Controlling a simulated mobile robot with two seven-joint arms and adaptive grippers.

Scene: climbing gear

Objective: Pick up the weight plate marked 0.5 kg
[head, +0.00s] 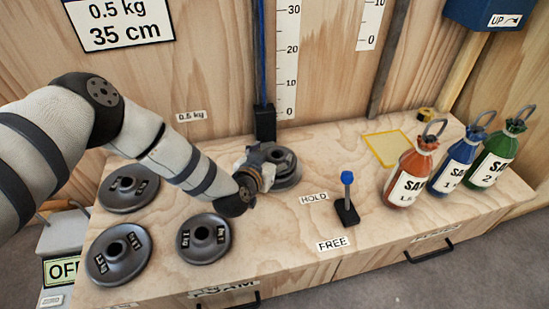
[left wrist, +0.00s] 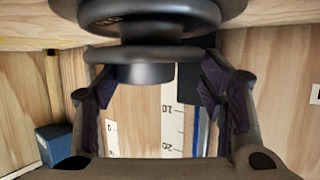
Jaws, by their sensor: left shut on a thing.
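A dark grey weight plate (head: 287,166) is at the back of the wooden bench top, and its hub (left wrist: 148,65) shows in the left wrist view. My left gripper (head: 262,168) is shut on this plate, at the hub. My gripper hides part of the plate, and no marking on it can be read. Whether it touches the bench top is unclear. A wall label reading 0.5 kg (head: 191,116) is left of it, behind my arm. Three more dark plates lie on the bench: front middle (head: 204,239), front left (head: 118,254) and back left (head: 129,188). My right gripper is not in view.
A post (head: 264,123) and a ruler scale (head: 288,60) stand right behind the held plate. A small blue-topped lever (head: 347,198) stands near the HOLD and FREE labels. Red (head: 410,175), blue (head: 459,163) and green (head: 497,158) bottles stand at the right, near a yellow-edged square (head: 388,149).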

